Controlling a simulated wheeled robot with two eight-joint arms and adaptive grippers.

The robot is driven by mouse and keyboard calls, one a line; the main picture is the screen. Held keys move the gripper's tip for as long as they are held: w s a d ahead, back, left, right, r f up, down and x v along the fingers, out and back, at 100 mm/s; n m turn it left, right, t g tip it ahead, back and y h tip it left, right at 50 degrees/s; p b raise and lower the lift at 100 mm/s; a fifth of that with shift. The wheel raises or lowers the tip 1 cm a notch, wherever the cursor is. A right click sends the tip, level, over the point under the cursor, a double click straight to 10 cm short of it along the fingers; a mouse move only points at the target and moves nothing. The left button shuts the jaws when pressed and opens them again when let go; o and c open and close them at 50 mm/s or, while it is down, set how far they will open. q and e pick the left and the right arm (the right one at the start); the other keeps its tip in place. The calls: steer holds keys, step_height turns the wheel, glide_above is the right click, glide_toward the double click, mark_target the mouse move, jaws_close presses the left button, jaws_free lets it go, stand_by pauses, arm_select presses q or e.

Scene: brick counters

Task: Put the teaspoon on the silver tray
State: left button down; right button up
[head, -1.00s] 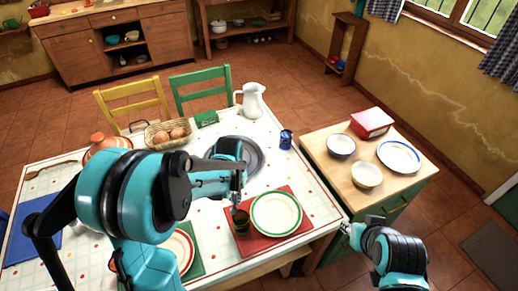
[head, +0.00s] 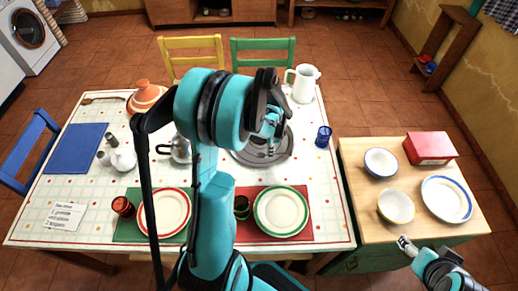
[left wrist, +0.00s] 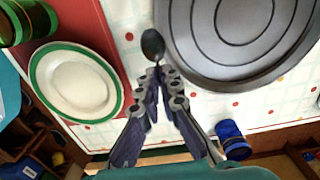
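The silver tray (head: 283,153) is a round grey dish with ring ridges on the table, and it fills the upper right of the left wrist view (left wrist: 211,71). My left gripper (head: 272,122) is over the tray in the head view. In the left wrist view its fingers (left wrist: 165,77) are closed together on the teaspoon (left wrist: 152,45). The dark bowl of the spoon points away from the fingertips, beside the tray's rim in that view; its handle is mostly hidden. I cannot tell its height. My right gripper (head: 404,243) is by the side counter; its fingers are too small to read.
A green-rimmed plate (head: 281,211) and a dark green cup (head: 241,207) are on a red mat (head: 300,236). A blue mug (head: 323,137) stands right of the tray. A white jug (head: 303,84) is behind it. The side counter (head: 360,207) holds bowls, a plate and a red box.

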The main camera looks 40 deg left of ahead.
arm_select(q)
steer(key=b, duration=0.2)
glide_above(258, 152)
steer(key=s+d, duration=0.1)
steer(key=s, duration=0.1)
steer(key=f, duration=0.4)
steer(key=shift+w+d+f, duration=0.15)
steer(key=shift+w+f, duration=0.1)
steer(key=shift+f, duration=0.15)
step_height(258, 152, down, 4)
steer(key=shift+f+b, duration=0.1)
steer(key=shift+b, duration=0.75)
steer(key=shift+f, duration=0.15)
steer(key=c, duration=1.7)
jaws_free()
